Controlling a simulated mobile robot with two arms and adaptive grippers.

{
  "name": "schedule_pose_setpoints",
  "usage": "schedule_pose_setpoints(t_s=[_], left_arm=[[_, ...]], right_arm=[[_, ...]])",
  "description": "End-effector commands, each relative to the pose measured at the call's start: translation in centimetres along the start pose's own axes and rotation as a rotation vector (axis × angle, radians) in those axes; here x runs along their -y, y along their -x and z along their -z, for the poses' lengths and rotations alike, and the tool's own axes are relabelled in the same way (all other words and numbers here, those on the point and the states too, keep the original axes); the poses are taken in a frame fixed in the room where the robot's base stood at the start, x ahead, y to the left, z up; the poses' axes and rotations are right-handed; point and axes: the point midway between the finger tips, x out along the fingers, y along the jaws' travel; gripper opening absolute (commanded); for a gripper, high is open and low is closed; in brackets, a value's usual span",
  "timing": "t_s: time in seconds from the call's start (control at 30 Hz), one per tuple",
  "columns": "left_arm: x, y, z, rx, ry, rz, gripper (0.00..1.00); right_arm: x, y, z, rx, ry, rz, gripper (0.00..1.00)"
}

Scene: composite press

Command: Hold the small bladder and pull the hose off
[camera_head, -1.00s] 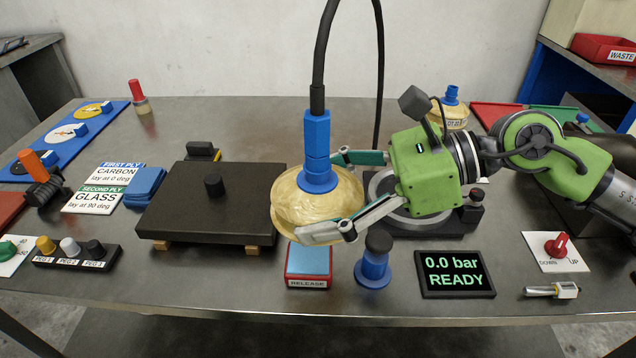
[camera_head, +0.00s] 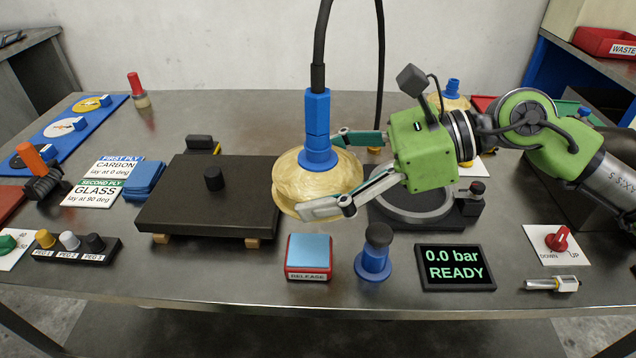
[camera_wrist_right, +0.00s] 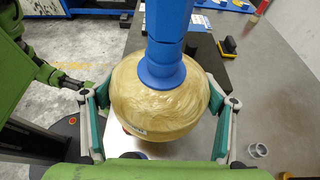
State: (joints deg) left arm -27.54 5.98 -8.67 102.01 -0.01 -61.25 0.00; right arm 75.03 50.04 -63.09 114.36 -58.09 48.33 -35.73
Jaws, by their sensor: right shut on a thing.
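The small bladder (camera_head: 312,188) is a round, yellowish, translucent body with a blue collar on top. My right gripper (camera_head: 338,172) is shut on it, one finger on the near side and one on the far side. In the right wrist view the bladder (camera_wrist_right: 160,100) sits between both fingers. The blue hose coupling (camera_head: 317,112) stands upright on the collar, and the black hose (camera_head: 320,45) rises from it out of the picture. The coupling also shows in the right wrist view (camera_wrist_right: 168,35). The left gripper is not in the head view.
A black plate (camera_head: 190,212) with a knob lies to the left. The red RELEASE pad (camera_head: 308,272), a blue stamp-like tool (camera_head: 374,262) and the READY display (camera_head: 455,267) stand in front. Another bladder (camera_head: 452,102) is at the back.

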Motion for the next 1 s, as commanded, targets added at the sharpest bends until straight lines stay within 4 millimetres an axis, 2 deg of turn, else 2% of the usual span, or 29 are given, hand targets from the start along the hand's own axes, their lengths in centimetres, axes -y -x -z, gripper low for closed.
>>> schedule_pose_setpoints(t_s=[0.7, 1.0], left_arm=[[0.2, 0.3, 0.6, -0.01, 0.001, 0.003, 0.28], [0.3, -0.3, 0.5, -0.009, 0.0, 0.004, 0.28]], right_arm=[[5.7, -0.2, -0.3, 0.003, 0.001, 0.0, 0.48], [8.0, -0.4, -0.4, 0.004, 0.001, 0.0, 0.48]])
